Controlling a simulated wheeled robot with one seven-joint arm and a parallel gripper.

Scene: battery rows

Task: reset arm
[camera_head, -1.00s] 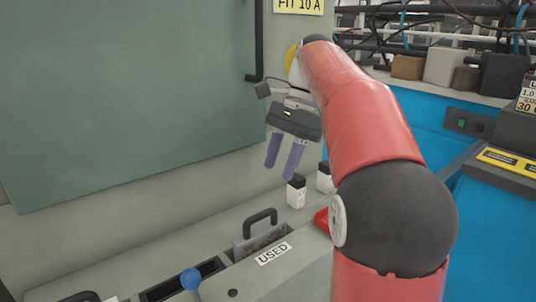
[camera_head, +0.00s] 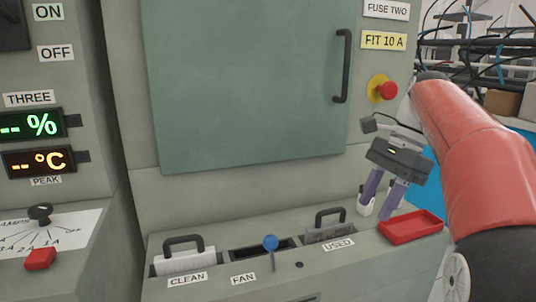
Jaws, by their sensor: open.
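My gripper (camera_head: 384,205) hangs from my red arm at the right of the head view. Its two purple fingers point down and stand apart, with nothing seen between them. The fingers are in front of a small white, black-topped block (camera_head: 365,206) and close to the left edge of a red tray (camera_head: 412,228) in the picture. I cannot tell how far above the ledge the fingertips are. The tray looks empty.
A closed green door (camera_head: 250,90) with a black handle (camera_head: 342,68) stands behind. On the ledge are a handled CLEAN filter (camera_head: 184,262), a blue-knobbed FAN lever (camera_head: 271,243) and a handled USED filter (camera_head: 326,233). A red emergency button (camera_head: 386,90) is above my gripper.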

